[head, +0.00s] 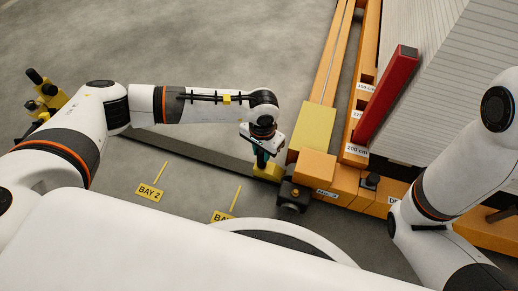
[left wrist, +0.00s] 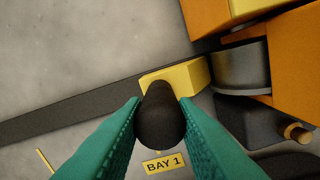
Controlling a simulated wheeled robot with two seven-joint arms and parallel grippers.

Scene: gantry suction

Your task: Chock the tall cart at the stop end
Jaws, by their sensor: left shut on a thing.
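A yellow chock (left wrist: 185,75) with a black handle (left wrist: 160,115) is in my left gripper (head: 264,158), whose teal fingers are shut on the handle. The chock also shows in the head view (head: 268,172), low over or on the dark floor rail (head: 195,149). In the left wrist view the chock's right end is right beside a grey wheel (left wrist: 240,65) under the orange frame (left wrist: 285,65); I cannot tell whether they touch. The orange frame (head: 315,165) also shows in the head view. My right arm shows at the right, but its gripper does not.
A dark block with a brass knob (head: 292,194) stands close to the chock. Floor labels BAY 2 (head: 150,193) and BAY 1 (left wrist: 164,166) lie in front of the rail. A red beam (head: 388,95) rises at the right. The floor behind the rail is clear.

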